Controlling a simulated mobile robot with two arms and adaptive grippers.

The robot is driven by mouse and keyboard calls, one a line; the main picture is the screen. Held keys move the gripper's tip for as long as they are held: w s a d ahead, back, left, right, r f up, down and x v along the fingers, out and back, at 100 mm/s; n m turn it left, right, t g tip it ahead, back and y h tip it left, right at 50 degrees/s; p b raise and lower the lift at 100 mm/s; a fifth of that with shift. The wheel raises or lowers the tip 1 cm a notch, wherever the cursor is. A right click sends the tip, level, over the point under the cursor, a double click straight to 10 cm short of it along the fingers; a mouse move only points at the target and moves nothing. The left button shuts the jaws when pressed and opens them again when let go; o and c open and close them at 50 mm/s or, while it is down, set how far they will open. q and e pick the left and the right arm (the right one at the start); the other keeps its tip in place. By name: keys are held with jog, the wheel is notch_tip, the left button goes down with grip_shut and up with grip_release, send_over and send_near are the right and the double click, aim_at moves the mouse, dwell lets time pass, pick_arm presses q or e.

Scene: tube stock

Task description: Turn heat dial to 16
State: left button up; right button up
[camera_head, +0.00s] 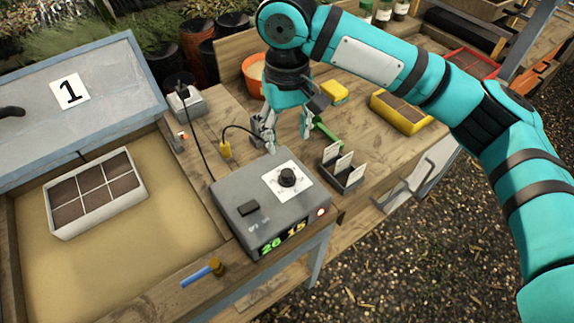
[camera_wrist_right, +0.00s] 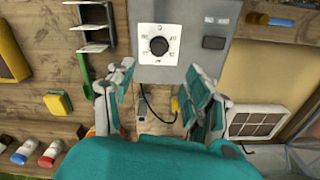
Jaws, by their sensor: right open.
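The heat dial is a round black knob (camera_head: 287,177) on a white scale plate (camera_head: 273,190), on top of a grey control box (camera_head: 235,207). The box front has a lit display (camera_head: 280,237) with green and yellow digits, too small to read surely. In the right wrist view the dial (camera_wrist_right: 158,46) lies beyond the fingertips, roughly centred between them. My right gripper (camera_head: 287,142) is open and empty, behind the box and apart from the knob. Its spread fingers also show in the right wrist view (camera_wrist_right: 161,72). The dial's exact setting cannot be read. My left gripper is not in view.
A black label holder (camera_head: 342,172) stands right of the box. A cable with a yellow plug (camera_head: 225,149) lies behind it. A blue-handled tool (camera_head: 200,275) lies in front. A seed tray (camera_head: 95,190) sits in the sand bed at left, below a raised lid (camera_head: 110,60).

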send_over(287, 172)
notch_tip(287, 172, down, 4)
jog(key=shift+s+f, duration=0.1)
notch_tip(287, 172, down, 7)
jog(key=shift+f+p, duration=0.1)
jog(key=shift+p, duration=0.45)
jog(key=shift+f, duration=0.45)
grip_shut()
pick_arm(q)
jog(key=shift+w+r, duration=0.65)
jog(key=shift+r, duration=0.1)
